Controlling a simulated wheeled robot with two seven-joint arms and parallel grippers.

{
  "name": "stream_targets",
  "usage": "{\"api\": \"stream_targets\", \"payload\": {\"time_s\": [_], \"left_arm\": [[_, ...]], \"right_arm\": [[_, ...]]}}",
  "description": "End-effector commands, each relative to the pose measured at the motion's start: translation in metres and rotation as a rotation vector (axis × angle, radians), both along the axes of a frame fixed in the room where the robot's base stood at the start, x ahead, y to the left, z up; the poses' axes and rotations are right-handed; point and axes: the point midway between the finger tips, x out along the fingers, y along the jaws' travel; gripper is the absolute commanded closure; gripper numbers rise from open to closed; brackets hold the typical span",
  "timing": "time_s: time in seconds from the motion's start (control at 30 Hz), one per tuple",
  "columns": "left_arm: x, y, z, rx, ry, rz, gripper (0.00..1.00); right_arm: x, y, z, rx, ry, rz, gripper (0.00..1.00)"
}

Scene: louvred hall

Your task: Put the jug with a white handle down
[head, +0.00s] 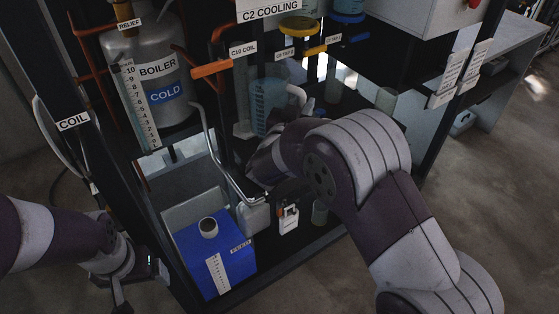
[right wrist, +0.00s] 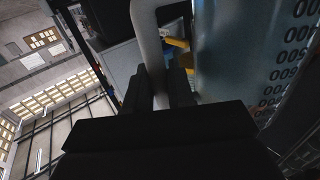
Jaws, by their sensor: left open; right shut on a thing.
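The jug (head: 268,103) is clear and bluish with a printed scale; it hangs or stands inside the rig, in the upper middle of the head view. Its white handle (head: 297,95) is on its right side. In the right wrist view the jug wall (right wrist: 245,60) with its numbers fills the right, and the handle (right wrist: 147,45) runs down between my right gripper's fingers (right wrist: 172,88). My right gripper is shut on the handle. The jug's base is hidden behind my arm, so I cannot tell whether it touches anything. My left gripper (head: 140,282) is open and empty at lower left.
A blue feed box (head: 225,268) stands on the rig's bottom shelf. The boiler vessel (head: 148,75) is at upper left, with an orange C10 coil handle (head: 211,69) beside it. Yellow valves (head: 300,48) sit just above the jug. Dark frame posts surround the space.

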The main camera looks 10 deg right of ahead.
Motion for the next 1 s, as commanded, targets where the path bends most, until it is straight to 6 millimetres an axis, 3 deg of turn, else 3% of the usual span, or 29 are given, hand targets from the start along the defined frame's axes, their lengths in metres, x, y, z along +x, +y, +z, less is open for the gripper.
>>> {"api": "stream_targets", "payload": {"time_s": [0.43, 0.6, 1.0], "left_arm": [[0.0, 0.0, -0.027, 0.0, 0.0, 0.0, 0.14], [0.0, 0.0, -0.04, 0.0, 0.0, 0.0, 0.14], [0.0, 0.0, -0.041, 0.0, 0.0, 0.0, 0.14]], "right_arm": [[0.0, 0.001, -0.061, -0.001, -0.008, -0.005, 1.0], [0.0, 0.001, -0.093, -0.001, -0.007, -0.005, 1.0], [0.0, 0.001, -0.1, 0.0, -0.009, -0.005, 1.0]]}}
